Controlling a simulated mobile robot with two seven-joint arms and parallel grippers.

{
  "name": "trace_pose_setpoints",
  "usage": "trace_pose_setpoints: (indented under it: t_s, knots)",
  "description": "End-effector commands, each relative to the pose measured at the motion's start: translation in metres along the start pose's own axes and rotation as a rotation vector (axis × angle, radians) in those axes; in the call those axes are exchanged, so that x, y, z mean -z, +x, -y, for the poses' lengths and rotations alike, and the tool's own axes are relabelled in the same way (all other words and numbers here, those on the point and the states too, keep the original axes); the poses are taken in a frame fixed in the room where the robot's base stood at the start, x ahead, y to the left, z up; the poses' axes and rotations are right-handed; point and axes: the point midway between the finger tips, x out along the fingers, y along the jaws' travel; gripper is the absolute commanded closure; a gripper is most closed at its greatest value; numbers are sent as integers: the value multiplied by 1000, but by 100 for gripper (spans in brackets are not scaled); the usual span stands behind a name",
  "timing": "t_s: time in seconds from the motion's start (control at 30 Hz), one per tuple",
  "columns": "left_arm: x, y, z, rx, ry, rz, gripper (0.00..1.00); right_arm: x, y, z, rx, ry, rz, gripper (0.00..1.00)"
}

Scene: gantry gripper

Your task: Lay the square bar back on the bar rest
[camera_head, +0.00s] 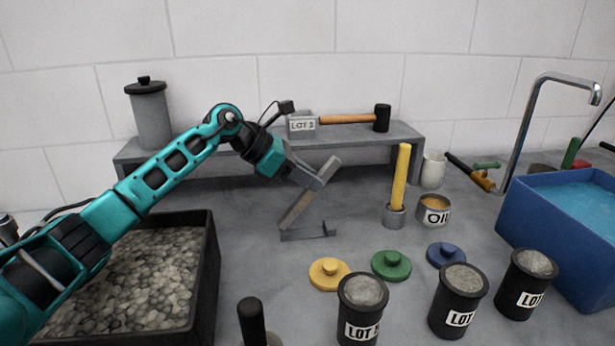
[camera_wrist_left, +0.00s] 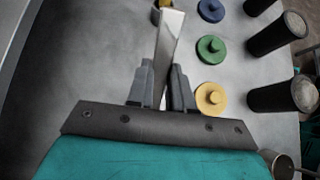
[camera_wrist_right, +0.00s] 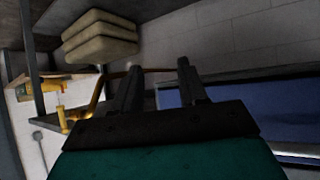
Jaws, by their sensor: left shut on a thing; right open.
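The square bar (camera_head: 296,209) is a grey metal bar, tilted from upper right to lower left in the head view. My left gripper (camera_head: 312,178) is shut on it, and the fingers hide part of it. In the left wrist view the bar (camera_wrist_left: 170,40) sticks out beyond the fingers (camera_wrist_left: 162,88). The bar rest (camera_head: 308,235) is a low grey piece on the bench, just below the bar's lower end. I cannot tell whether they touch. My right gripper (camera_wrist_right: 158,75) is open and empty in the right wrist view, away from the bar.
A gravel tray (camera_head: 212,270) stands at left. A shelf (camera_head: 375,139) behind carries a mallet (camera_head: 345,119). A yellow-handled tool (camera_head: 400,175) and oil cup (camera_head: 434,209) stand to the right. Coloured lids (camera_head: 329,273) and black LOT jars (camera_head: 362,305) are in front.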

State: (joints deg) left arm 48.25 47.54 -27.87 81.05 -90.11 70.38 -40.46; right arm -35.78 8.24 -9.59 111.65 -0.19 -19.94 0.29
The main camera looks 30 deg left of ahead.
Motion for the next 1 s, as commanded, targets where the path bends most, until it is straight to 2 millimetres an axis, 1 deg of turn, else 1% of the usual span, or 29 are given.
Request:
trace_pose_setpoints:
  t_s: [0.07,0.1,0.33,0.57,0.67,0.77,1.0]
  knots:
    - [2,2,0,-1,0,1,100,-1,2,0,1,0,-2,57]
    - [2,1,0,0,0,0,75,0,1,0,1,0,-2,57]
    - [2,1,0,0,0,-1,54,2,1,0,2,0,-6,57]
    - [1,1,0,0,0,-1,54,3,1,0,2,0,-7,57]
    - [-1,-4,0,-1,0,-1,54,4,0,0,1,-1,-8,57]
    - [0,-18,-1,-3,0,-1,54,4,1,0,1,-1,-10,57]
    - [0,-69,-1,-4,0,-3,54,1,2,0,0,0,-7,57]
